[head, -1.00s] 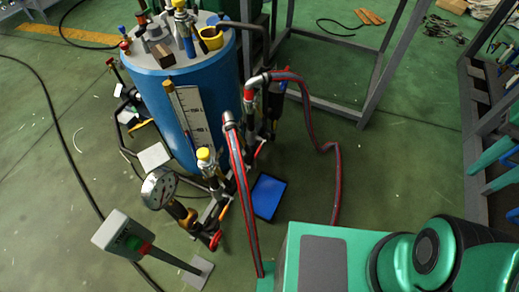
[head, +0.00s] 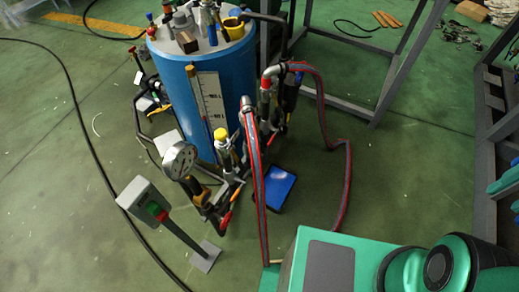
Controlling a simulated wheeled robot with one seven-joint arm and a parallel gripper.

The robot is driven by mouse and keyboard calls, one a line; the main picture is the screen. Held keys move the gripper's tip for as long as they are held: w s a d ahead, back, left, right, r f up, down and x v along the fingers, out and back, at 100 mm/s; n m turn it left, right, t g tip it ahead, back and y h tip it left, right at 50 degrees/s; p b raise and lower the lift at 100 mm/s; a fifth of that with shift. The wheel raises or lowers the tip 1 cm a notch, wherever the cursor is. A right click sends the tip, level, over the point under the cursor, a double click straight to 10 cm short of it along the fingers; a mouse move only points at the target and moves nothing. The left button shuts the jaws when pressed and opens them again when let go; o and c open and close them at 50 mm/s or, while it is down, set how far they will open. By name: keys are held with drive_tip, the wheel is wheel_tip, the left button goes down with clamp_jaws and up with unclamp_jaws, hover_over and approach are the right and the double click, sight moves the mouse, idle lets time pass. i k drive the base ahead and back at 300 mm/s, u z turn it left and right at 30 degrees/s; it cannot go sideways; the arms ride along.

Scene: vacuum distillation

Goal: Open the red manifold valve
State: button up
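The piping manifold stands on the floor in front of the blue tank (head: 170,95). A small red valve handle (head: 226,220) sits low at the near end of the manifold, below the pressure gauge (head: 180,160). An orange-red lever (head: 237,194) shows just above it, and another red handle (head: 270,139) sits farther back by the pipes. I cannot tell from this view whether the red valve is open or closed. My gripper is out of view; only green parts of my own body show at the lower right.
A grey post with a control box (head: 145,200) stands left of the manifold. Red-striped hoses (head: 258,200) loop to its right, beside a blue tray (head: 275,188). A cable (head: 90,150) crosses the floor at left. Grey frames stand behind and right.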

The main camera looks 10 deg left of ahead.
sight(273, 137)
drive_tip(key=k, duration=0.6)
drive_tip(key=u, duration=0.7)
drive_tip(key=i, duration=1)
drive_tip(key=z, duration=0.05)
